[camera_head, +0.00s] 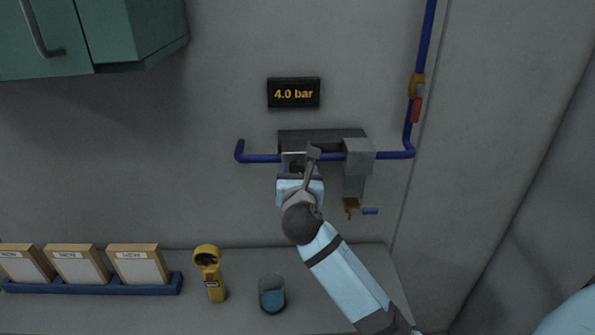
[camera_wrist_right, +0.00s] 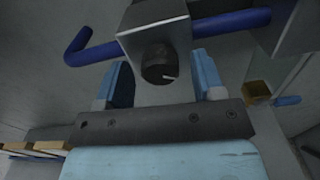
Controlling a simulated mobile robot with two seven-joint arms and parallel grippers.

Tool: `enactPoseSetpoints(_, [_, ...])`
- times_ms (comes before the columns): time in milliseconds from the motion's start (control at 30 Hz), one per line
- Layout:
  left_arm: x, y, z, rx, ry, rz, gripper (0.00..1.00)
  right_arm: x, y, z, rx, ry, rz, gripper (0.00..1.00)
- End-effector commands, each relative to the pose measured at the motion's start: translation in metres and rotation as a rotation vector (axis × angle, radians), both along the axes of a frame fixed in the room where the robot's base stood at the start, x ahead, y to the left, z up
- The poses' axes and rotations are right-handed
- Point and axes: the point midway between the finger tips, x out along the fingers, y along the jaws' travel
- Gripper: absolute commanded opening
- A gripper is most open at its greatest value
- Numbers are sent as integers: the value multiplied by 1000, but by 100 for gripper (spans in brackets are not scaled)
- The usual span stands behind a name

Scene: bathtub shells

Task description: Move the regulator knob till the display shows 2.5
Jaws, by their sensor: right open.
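The display (camera_head: 293,93) on the wall reads 4.0 bar. The regulator knob (camera_wrist_right: 159,65) is a dark round knob with a light mark, on a grey block (camera_wrist_right: 150,22) on the blue pipe. In the head view the knob is mostly hidden behind my right gripper (camera_head: 299,163). In the right wrist view my right gripper (camera_wrist_right: 160,82) is open, with one blue finger on each side below the knob. The fingers do not appear closed on it. My left gripper is not in view.
A blue pipe (camera_head: 395,155) runs along the wall and up past a red-handled valve (camera_head: 416,108). A grey housing with a brass tap (camera_head: 352,206) hangs right of my gripper. Below, a counter holds a yellow device (camera_head: 210,273), a blue cup (camera_head: 272,294) and boxes in a blue rack (camera_head: 95,287).

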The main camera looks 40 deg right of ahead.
Motion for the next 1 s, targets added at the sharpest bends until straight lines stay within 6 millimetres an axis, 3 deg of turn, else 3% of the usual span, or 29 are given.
enactPoseSetpoints(233, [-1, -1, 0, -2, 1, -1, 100, 0, 0, 0, -1, 1, 0, 60])
enactPoseSetpoints(433, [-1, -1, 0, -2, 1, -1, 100, 0, 0, 0, -1, 1, 0, 14])
enactPoseSetpoints(733, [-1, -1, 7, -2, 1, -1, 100, 0, 0, 1, -25, 17, -1, 14])
enactPoseSetpoints(1000, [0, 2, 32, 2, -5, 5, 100, 0, 0, 4, -148, 95, -1, 14])
